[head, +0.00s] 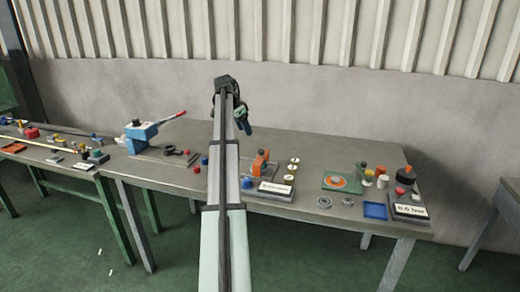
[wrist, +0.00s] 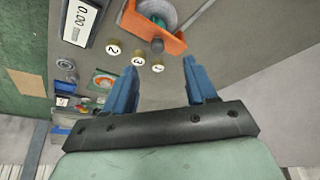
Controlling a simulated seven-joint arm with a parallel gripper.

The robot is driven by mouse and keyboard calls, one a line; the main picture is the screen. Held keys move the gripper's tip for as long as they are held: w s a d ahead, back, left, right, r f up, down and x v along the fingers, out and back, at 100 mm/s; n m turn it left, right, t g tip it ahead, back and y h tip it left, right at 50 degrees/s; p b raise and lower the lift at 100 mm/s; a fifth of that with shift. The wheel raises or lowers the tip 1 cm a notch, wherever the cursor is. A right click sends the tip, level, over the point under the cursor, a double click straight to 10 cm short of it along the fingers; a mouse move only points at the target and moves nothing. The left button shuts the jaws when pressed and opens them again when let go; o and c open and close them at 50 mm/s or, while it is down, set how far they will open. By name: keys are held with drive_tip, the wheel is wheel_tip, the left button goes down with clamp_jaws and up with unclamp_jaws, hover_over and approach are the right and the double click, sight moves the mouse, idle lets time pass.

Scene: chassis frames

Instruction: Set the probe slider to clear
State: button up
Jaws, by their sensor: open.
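An orange bracket gauge (head: 260,162) stands on the table right of my arm in the head view. The wrist view shows the orange bracket (wrist: 170,43) gripping a grey round part (wrist: 158,12). A white display (wrist: 82,20) reading 0.00 lies beside it; it also shows in the head view (head: 274,187). I cannot make out the probe slider or its setting for certain. My gripper (wrist: 160,75) has two blue fingers spread apart with nothing between them. In the head view my gripper (head: 242,121) hangs above the back of the table, apart from the gauge.
Brass numbered discs (wrist: 138,59) lie beside the bracket. A green board (head: 342,182), blue tray (head: 375,210) and 0.0 bar unit (head: 410,208) stand to the right. A blue press with a red lever (head: 142,137) stands left. My arm hides part of the table's middle.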

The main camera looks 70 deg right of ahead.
sight(261, 150)
drive_tip(key=shift+m, duration=0.3)
drive_tip(key=x, duration=0.4)
drive_tip(key=s+x, duration=0.1)
drive_tip(key=x, duration=0.4)
drive_tip(key=s+d+r+x, duration=0.1)
drive_tip(key=x, duration=0.3)
drive_tip(key=shift+s+d+f, duration=0.15)
drive_tip(key=shift+s, duration=0.05)
drive_tip(key=shift+c, duration=0.2)
clamp_jaws()
drive_tip(key=shift+w, duration=0.1)
